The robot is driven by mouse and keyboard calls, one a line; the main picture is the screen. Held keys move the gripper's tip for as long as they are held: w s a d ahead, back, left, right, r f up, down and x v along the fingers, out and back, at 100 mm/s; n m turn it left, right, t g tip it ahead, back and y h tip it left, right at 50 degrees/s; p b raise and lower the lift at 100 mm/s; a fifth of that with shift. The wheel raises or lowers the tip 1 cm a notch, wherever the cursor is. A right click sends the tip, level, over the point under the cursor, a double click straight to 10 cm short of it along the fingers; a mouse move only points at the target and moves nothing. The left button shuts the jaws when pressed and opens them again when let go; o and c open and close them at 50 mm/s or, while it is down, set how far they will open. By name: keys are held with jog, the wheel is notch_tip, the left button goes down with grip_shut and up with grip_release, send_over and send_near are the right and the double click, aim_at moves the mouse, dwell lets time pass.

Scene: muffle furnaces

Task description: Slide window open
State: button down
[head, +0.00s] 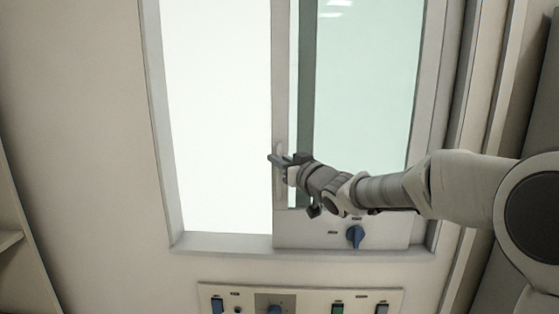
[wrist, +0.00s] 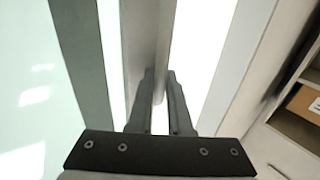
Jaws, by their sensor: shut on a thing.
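The window (head: 279,60) has a pale frame with a bright white area on the left and a greenish glass pane (head: 365,80) on the right. A light upright stile with a slim handle (head: 278,150) stands between them, with a darker upright bar just right of it. My gripper (head: 274,160) reaches in from the right at the handle. In the wrist view my gripper (wrist: 160,82) has its two fingers on either side of a thin upright handle (wrist: 160,50), shut on it. The fingertips' exact contact is partly hidden.
A blue knob (head: 355,236) sits on the pale panel below the glass. A control panel (head: 255,291) with switches and a knob lies beneath the window. Shelving (head: 12,240) stands at the far left; the wrist view shows a shelf with a brown box (wrist: 304,104).

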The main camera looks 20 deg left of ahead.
jog(key=c, duration=1.1)
grip_release()
jog(key=b+v, duration=0.1)
jog(key=v, duration=1.6)
jog(key=shift+s+d+b, duration=0.15)
jog(key=shift+s+b, duration=0.05)
jog(key=shift+b, duration=0.1)
